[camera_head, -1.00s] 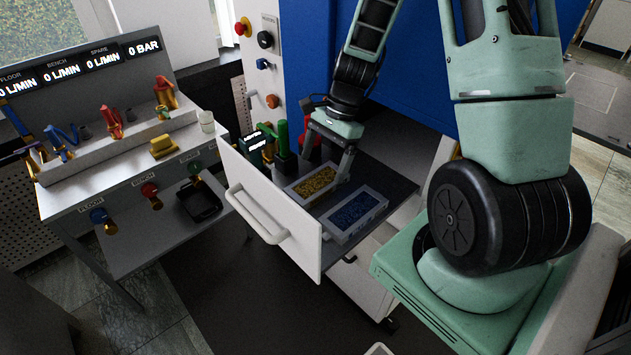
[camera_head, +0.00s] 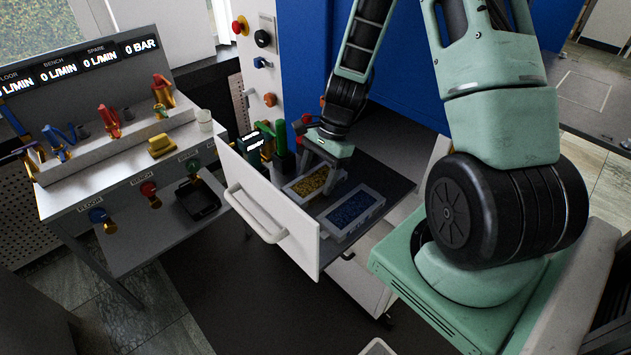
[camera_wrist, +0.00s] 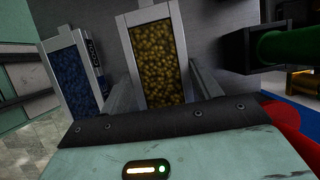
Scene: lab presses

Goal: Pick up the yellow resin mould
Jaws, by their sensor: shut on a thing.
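The yellow resin mould (camera_head: 303,201) is a narrow grey tray full of yellow pellets. It is in the open drawer (camera_head: 268,215), and it fills the middle of the wrist view (camera_wrist: 150,13). My gripper (camera_head: 318,176) is over it, with one finger on each long side. In the wrist view my gripper (camera_wrist: 163,92) is shut on the mould. Whether the mould is clear of the drawer floor I cannot tell. The lower part of the mould is hidden by my gripper body in the wrist view.
A similar mould with blue pellets (camera_head: 340,235) lies close to its right. Green and dark items (camera_head: 280,138) stand at the drawer's left side. A bench with valves (camera_head: 130,150) is at left. The blue press panel (camera_head: 300,50) rises behind the drawer.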

